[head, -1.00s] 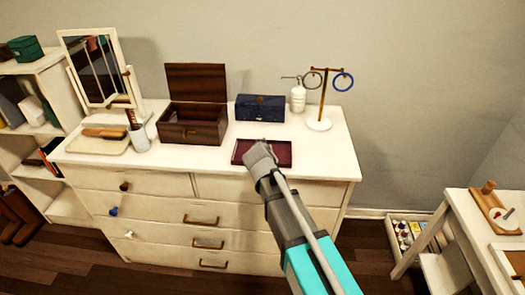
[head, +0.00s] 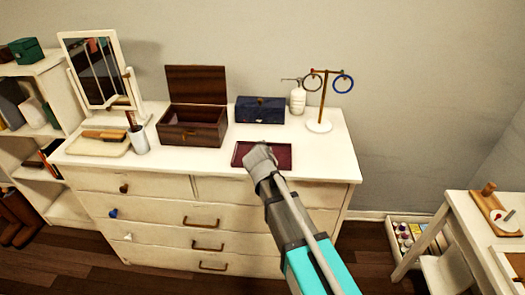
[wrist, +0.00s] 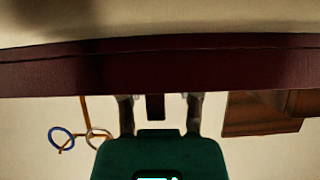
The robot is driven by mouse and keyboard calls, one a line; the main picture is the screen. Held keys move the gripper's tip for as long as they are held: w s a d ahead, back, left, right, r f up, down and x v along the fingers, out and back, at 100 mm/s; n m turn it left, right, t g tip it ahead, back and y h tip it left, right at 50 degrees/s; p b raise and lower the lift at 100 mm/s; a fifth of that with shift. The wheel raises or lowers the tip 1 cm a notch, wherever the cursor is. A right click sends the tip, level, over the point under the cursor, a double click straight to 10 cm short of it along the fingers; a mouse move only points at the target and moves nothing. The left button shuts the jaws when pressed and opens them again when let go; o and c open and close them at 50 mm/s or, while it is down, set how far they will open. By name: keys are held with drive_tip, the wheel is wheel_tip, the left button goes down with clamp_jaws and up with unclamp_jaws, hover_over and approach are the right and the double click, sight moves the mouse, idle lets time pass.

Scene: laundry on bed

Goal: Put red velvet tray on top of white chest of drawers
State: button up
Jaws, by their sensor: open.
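The red velvet tray (head: 284,157) is a flat dark red rectangle at the front middle of the top of the white chest of drawers (head: 200,160). It looks level and rests on or very close to the top. My gripper (head: 259,154) is at the tray's front part and covers some of it. In the wrist view the tray (wrist: 60,72) is a wide dark red band across the picture. My gripper's open fingers (wrist: 160,106) show just below that band, apart from each other. Whether they touch the tray is hard to tell.
On the chest stand an open wooden box (head: 193,125), a blue box (head: 260,110), a white dispenser (head: 297,99), a ring stand (head: 320,125), a mirror (head: 97,70) and a beige tray (head: 98,147). The top's front right corner is clear. A white table (head: 480,220) is at right.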

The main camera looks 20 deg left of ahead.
drive_tip(key=shift+r, duration=0.2)
drive_tip(key=p+v, duration=0.6)
drive_tip(key=v, duration=0.6)
drive_tip(key=shift+f, duration=0.1)
idle(0.5)
drive_tip(key=w+d+f+m+g+h, duration=0.1)
drive_tip(key=d+f+g+h, duration=0.15)
drive_tip(key=d, duration=0.75)
drive_tip(key=w+d+f+m+g+h, duration=0.1)
drive_tip(key=d+f+g+h, duration=0.15)
drive_tip(key=d, duration=0.85)
drive_tip(key=s+d+f+g+y, duration=0.1)
drive_tip(key=s+d+f+g, duration=0.1)
drive_tip(key=d, duration=0.7)
drive_tip(key=s+d+f+g+y, duration=0.1)
drive_tip(key=s+d+f+g, duration=0.1)
drive_tip(key=s+d+g, duration=0.2)
drive_tip(key=s+d, duration=0.3)
drive_tip(key=d, duration=0.2)
drive_tip(key=shift+d+f+m+g, duration=0.15)
drive_tip(key=shift+d+m+g, duration=0.05)
drive_tip(key=shift+m+g, duration=0.1)
